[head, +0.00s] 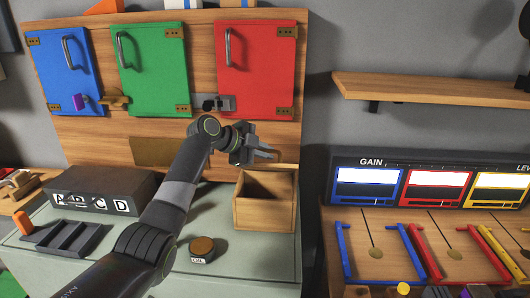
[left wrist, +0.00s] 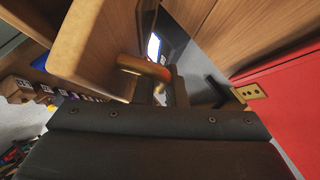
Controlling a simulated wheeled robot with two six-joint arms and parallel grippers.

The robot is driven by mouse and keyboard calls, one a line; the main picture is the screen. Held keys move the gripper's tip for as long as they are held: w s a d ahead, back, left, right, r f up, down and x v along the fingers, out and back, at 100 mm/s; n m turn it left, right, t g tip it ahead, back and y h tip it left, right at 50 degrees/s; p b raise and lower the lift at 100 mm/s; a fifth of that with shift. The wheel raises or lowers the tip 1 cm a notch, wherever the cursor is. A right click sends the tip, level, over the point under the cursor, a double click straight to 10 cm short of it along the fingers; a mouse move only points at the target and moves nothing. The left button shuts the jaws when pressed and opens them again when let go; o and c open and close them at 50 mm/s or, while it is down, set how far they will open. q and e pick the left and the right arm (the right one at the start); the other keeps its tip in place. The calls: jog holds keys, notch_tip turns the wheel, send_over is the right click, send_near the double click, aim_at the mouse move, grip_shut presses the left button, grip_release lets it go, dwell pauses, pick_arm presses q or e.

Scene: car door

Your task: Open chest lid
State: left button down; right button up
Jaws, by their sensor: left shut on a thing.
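A small wooden chest (head: 262,214) stands on the right part of the pale green work surface. Its top is open and I see into it; a wooden panel that looks like its lid stands raised at the back. My left gripper (head: 268,153) is above the chest's back edge, fingers pointing right. In the left wrist view a wooden panel (left wrist: 88,40) fills the upper left, with a rounded tan handle (left wrist: 142,67) beside it. The left fingertips (left wrist: 163,85) are at this handle and shut on it; the exact contact is partly hidden. My right gripper is not in view.
Blue, green and red doors (head: 254,72) are on the wooden board behind. A dark A-B-C-D box (head: 100,192), a grey tray (head: 66,237) and a round button (head: 202,248) share the surface. A shelf (head: 430,90) and gauge panel (head: 436,186) stand right.

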pick_arm(q)
jog(key=c, duration=1.8)
grip_release()
jog(key=shift+o, duration=0.2)
jog(key=b+v, duration=0.2)
jog(key=v, duration=1.5)
jog(key=shift+a, duration=0.15)
jog(key=shift+s+r, duration=0.1)
